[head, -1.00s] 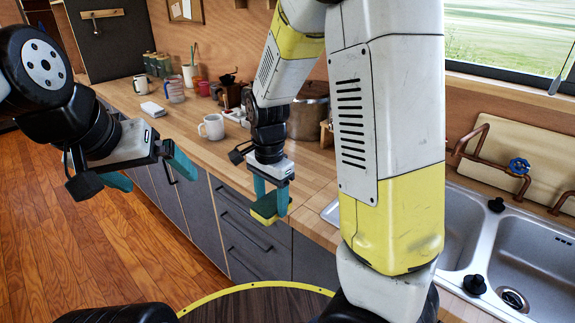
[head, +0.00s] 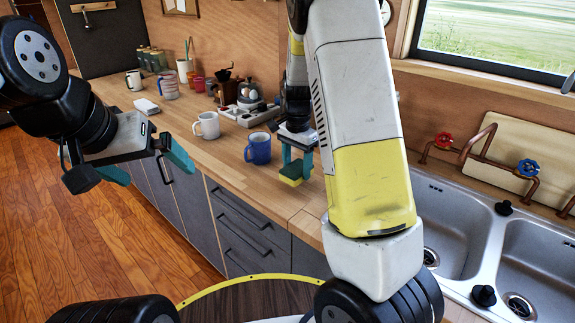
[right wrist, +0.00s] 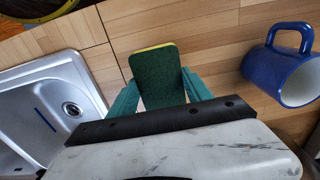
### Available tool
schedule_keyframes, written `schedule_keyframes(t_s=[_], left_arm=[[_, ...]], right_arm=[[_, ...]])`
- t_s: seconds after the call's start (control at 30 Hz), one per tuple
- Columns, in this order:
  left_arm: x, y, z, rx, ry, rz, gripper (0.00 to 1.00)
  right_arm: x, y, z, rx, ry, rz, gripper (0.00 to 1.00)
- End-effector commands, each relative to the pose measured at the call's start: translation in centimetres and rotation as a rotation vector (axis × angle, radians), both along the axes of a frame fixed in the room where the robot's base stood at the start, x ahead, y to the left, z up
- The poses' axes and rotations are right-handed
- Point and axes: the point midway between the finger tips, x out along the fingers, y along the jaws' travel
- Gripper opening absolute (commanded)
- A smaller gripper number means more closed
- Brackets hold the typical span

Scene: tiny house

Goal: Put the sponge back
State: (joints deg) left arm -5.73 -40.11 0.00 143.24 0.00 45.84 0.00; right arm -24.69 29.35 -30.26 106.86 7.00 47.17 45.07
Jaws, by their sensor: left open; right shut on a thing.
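The sponge (head: 291,174) is green with a yellow side. My right gripper (head: 296,168) is shut on it, with a teal finger on either side. In the head view the sponge is over the wooden counter, just right of a blue mug (head: 258,149). I cannot tell whether it touches the counter. In the right wrist view the sponge (right wrist: 157,78) stands between the fingers, with its dark green face showing and a yellow edge at its far end. My left gripper (head: 146,168) is open and empty, out over the floor in front of the counter.
The steel sink (head: 445,195) lies to the right, with red and blue tap knobs behind. The blue mug also shows in the right wrist view (right wrist: 290,78), right of the sponge. A white mug (head: 207,125) stands further left. The counter's front strip is mostly clear.

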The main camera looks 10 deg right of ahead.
Motion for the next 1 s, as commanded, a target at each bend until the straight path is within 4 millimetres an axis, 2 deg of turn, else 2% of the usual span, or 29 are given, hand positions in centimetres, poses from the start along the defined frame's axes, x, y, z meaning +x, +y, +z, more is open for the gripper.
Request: schedule_keyframes(t_s=[0.13, 0.37, 0.73, 0.77, 0.8, 0.87, 1.0], left_arm=[[0.0, 0.0, 0.0, 0.000, 0.000, 0.000, 1.00], [0.0, 0.0, 0.0, 0.000, 0.000, 0.000, 1.00], [0.0, 0.0, 0.0, 0.000, 0.000, 0.000, 1.00], [0.0, 0.0, 0.0, 0.000, 0.000, 0.000, 1.00], [0.0, 0.0, 0.0, 0.000, 0.000, 0.000, 1.00], [0.0, 0.0, 0.0, 0.000, 0.000, 0.000, 1.00], [0.0, 0.0, 0.0, 0.000, 0.000, 0.000, 1.00]], right_arm=[[0.3, -0.2, -0.6, 0.000, 0.001, 0.002, 0.20], [0.2, -0.2, -3.5, 0.000, 0.001, 0.001, 0.20], [0.3, -0.2, -3.9, 0.001, 0.001, 0.001, 0.20], [0.3, -0.1, -3.9, 0.001, -0.001, 0.001, 0.61], [0.3, -0.1, -3.8, 0.001, -0.001, 0.001, 0.69], [0.3, -0.1, -3.8, 0.001, -0.001, 0.001, 0.79], [0.3, -0.2, -3.8, 0.001, -0.001, 0.001, 0.79]])
